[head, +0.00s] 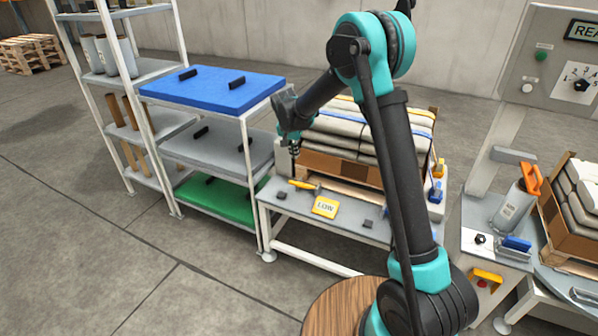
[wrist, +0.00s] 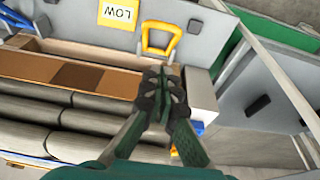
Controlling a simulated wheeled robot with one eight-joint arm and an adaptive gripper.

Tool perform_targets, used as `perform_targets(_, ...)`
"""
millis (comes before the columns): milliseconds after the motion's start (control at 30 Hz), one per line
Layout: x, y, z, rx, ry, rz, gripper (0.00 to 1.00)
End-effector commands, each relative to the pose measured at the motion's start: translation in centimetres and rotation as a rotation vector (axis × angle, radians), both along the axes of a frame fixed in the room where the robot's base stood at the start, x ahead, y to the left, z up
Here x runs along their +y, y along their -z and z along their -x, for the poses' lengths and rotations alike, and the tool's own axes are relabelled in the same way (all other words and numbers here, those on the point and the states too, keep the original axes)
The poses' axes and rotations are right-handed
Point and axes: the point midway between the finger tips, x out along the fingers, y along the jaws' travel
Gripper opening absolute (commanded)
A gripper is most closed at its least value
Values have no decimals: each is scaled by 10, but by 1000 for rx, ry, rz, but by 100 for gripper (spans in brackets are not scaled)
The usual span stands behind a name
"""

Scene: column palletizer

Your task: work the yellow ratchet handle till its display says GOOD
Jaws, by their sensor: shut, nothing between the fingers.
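The yellow ratchet handle (head: 303,184) lies on the grey bench, left of the display; in the wrist view it is a yellow loop (wrist: 160,38) just beyond my fingertips. The display (head: 325,207) is a yellow square that reads LOW; it also shows in the wrist view (wrist: 118,13), upside down. My gripper (head: 294,147) is shut and empty, above and behind the handle, pointing down. In the wrist view the closed fingers (wrist: 164,80) appear next to the loop's near end. I cannot tell whether they touch it.
A pallet of strapped grey sacks (head: 345,135) stands right behind the bench. A shelf with blue (head: 212,92), grey and green (head: 215,190) boards stands at left. A control panel (head: 550,75) and another sack stack (head: 578,190) are at right. Open floor lies in front.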

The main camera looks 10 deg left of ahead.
Motion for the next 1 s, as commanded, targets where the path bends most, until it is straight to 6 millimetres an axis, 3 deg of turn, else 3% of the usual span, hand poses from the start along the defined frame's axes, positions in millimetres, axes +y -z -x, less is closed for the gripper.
perform_targets(467, -1, 0, 0, 6, -1, -3, 0)
perform_targets(667, -4, 25, -7, 6, 0, -3, 0)
perform_targets(1000, -10, 89, -25, 6, -1, -4, 0)
